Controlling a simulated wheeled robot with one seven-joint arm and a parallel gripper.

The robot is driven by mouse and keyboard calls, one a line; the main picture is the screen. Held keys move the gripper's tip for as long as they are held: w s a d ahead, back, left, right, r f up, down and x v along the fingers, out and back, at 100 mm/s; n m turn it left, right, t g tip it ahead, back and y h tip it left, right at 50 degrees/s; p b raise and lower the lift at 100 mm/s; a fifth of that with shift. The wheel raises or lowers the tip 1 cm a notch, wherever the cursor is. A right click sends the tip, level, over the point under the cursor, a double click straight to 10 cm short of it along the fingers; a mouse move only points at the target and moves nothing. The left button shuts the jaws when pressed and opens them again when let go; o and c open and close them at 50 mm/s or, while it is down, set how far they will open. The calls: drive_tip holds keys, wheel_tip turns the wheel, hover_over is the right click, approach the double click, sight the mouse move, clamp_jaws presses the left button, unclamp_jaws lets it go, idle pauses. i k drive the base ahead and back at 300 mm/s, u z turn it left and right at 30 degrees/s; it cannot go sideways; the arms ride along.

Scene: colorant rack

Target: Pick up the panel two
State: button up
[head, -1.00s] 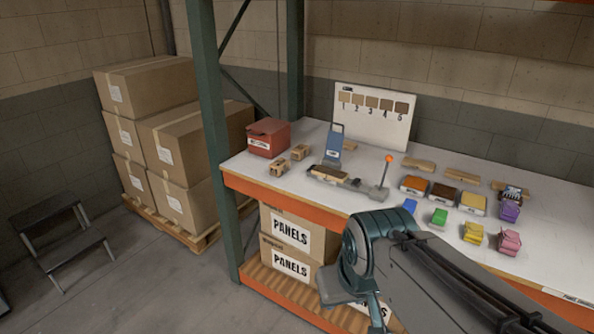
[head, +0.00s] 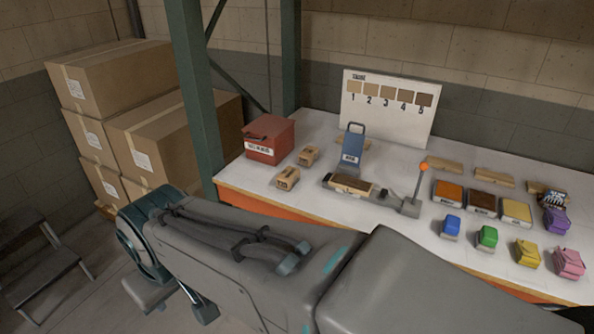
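Several light wooden panels lie along the back of the white table: one (head: 445,164) behind the orange-knobbed lever, one (head: 494,177) to its right, and one by the small striped object. Another piece shows partly behind the blue upright plate. A darker-topped wooden piece (head: 352,184) sits in the grey lever device (head: 385,202). I cannot read any number on the panels, so I cannot tell which is panel two. My arm crosses the bottom of the head view, with a teal joint at left; my gripper's fingers do not show.
A white board (head: 388,117) with swatches numbered 1 to 5 stands at the back. A red box (head: 269,138) and two small wooden blocks are at the left. Coloured trays and blocks crowd the right. A green rack post (head: 194,90), stacked cartons (head: 110,75) and a step stool are left.

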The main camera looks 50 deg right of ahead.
sight(363, 187)
drive_tip(key=z, duration=0.3)
drive_tip(key=i, duration=1.15)
drive_tip(key=z, duration=1.35)
drive_tip(key=i, duration=0.55)
drive_tip(key=z, duration=0.4)
